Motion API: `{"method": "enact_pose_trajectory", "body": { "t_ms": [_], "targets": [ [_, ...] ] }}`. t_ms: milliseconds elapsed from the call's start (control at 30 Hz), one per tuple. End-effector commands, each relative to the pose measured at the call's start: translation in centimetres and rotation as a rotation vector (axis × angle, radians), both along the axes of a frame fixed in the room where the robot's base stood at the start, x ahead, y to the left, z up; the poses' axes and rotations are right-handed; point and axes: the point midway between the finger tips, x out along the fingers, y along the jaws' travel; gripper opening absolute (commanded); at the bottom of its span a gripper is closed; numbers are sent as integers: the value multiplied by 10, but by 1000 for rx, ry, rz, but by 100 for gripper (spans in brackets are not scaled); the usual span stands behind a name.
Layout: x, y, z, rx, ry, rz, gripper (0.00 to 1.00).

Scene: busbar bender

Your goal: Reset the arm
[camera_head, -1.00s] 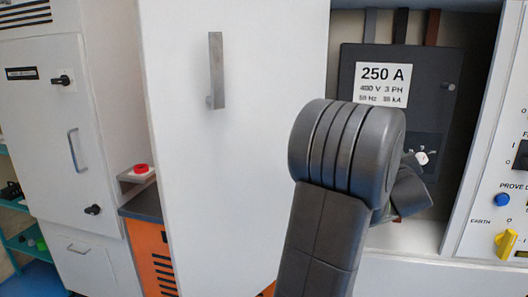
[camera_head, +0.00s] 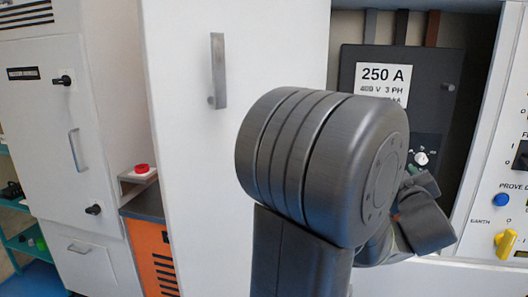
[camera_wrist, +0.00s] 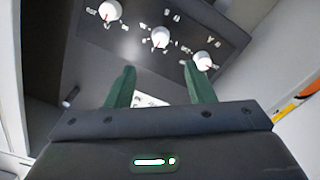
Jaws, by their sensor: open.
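My gripper (camera_wrist: 163,88) shows in the wrist view with its two green fingers apart and nothing between them. It points at a dark breaker unit (camera_wrist: 235,35) with several white dials, one of them a dial (camera_wrist: 160,37) just beyond the fingertips. The fingers appear apart from the dials. In the head view my arm covers part of the same dark unit (camera_head: 435,75), which carries a white "250 A" label (camera_head: 383,82).
A white cabinet door (camera_head: 270,50) with a grey handle (camera_head: 218,70) stands open left of the unit. A white panel on the right has a blue button (camera_head: 502,200) and a yellow switch (camera_head: 506,243). A red button (camera_head: 142,168) sits farther left.

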Motion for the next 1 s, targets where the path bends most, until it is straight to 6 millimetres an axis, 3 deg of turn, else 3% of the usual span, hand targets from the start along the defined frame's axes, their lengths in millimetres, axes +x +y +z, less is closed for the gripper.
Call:
{"method": "enact_pose_trajectory", "body": {
  "t_ms": [567, 1000],
  "targets": [
    [116, -27, -1, 2, 1, 2, 49],
    [115, -27, 4, 344, -80, 1, 49]
  ]
}}
